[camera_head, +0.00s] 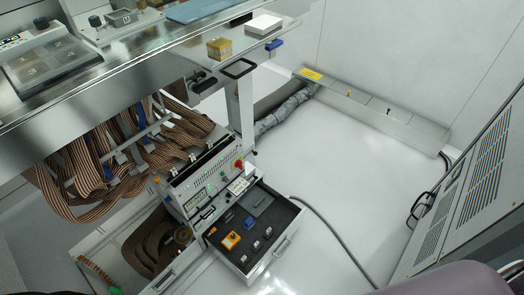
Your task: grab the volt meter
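An open drawer (289,243) with a dark lining stands out from the lower cabinet. A small orange-yellow device (231,240) with a dark middle lies in it, near its left front side. It looks like the volt meter, but it is too small to be sure. Nothing covers it. Neither of my grippers shows in the head view.
Beside the device in the drawer lie a small blue item (249,223), a grey flat piece (261,203) and several small whitish pieces. A black cable (335,230) crosses the white floor. A vented grey cabinet (468,190) stands right. Striped ribbon cables (85,175) hang left.

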